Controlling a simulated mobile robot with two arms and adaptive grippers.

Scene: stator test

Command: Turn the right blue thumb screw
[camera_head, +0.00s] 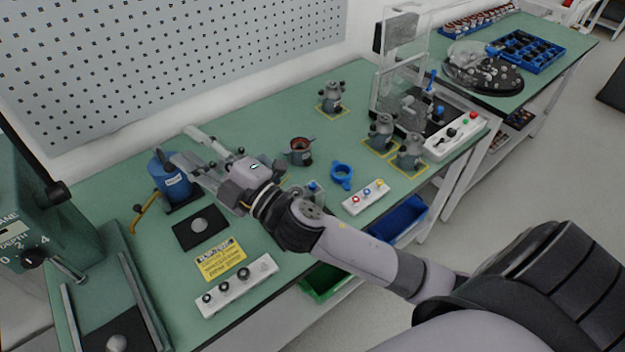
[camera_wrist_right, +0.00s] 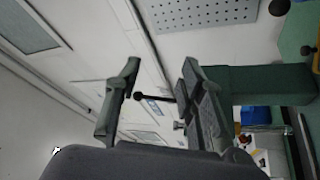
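My right gripper (camera_head: 182,146) is raised over the back left of the green bench, near a blue cylindrical device (camera_head: 172,178). Its two fingers are apart with nothing held between them; the right wrist view also shows them spread (camera_wrist_right: 160,72). A small blue knob (camera_head: 313,186) shows just beyond my right forearm, partly hidden. Blue handles (camera_head: 440,110) stand on the clear-guarded fixture at the back right. I cannot tell which of these blue parts is the right thumb screw. My left gripper is not in view.
A blue ring (camera_head: 341,174) and a dark cup with a copper-coloured inside (camera_head: 300,152) stand on the bench (camera_head: 262,120). Several grey stators (camera_head: 410,151) sit on yellow-edged squares. White button boxes (camera_head: 237,287) line the front. A green press (camera_head: 40,235) stands at left.

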